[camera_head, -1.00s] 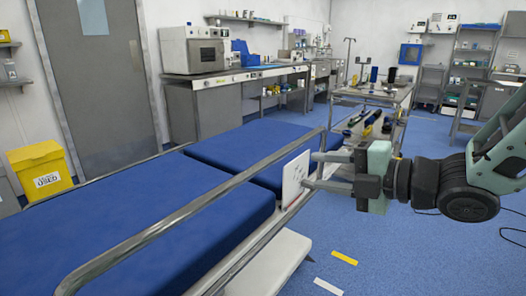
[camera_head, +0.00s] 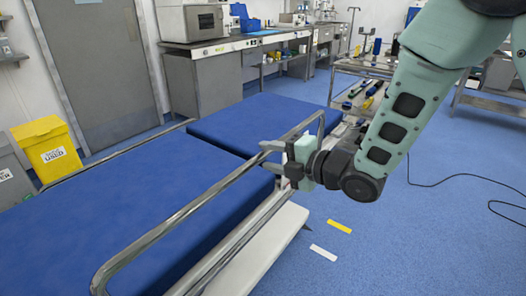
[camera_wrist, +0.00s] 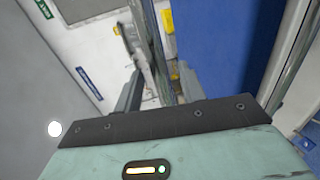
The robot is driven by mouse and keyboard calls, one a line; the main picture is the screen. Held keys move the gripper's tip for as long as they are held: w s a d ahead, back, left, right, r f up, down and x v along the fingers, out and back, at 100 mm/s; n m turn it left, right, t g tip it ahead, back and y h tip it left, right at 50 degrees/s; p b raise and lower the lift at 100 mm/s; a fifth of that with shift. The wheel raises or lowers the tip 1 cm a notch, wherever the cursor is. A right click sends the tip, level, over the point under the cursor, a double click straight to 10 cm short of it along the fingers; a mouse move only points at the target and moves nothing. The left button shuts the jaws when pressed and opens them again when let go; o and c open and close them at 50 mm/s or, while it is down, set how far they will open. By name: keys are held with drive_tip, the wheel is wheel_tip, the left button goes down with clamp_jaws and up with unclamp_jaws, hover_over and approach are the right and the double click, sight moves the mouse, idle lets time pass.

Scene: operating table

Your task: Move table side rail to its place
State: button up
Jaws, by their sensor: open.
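The side rail (camera_head: 178,222) is a long bent metal tube along the near side of the operating table (camera_head: 85,218), which has blue padding. The rail stands raised above the padding edge. My gripper (camera_head: 268,157) is open at the rail's upper tube, toward its far end. In the wrist view, a metal tube (camera_wrist: 152,40) runs between the two open fingers (camera_wrist: 160,90). Whether the fingers touch it I cannot tell. The gripper hides a short part of the rail.
A second rail (camera_head: 125,150) runs along the table's far side. A white ledge (camera_head: 255,255) juts out below the near side. An instrument trolley (camera_head: 345,68) stands beyond the arm. A yellow bin (camera_head: 48,152) is at left. Blue floor at right is mostly clear.

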sight(263, 221)
drive_tip(key=shift+x, duration=1.4)
clamp_jaws()
wheel_tip(263, 221, down, 23)
drive_tip(key=b, duration=2.1)
drive_tip(key=shift+d+r, duration=0.1)
drive_tip(key=shift+r, duration=0.1)
drive_tip(key=shift+s+f, duration=0.1)
unclamp_jaws()
drive_tip(key=shift+f, duration=0.1)
drive_tip(key=shift+r, duration=0.2)
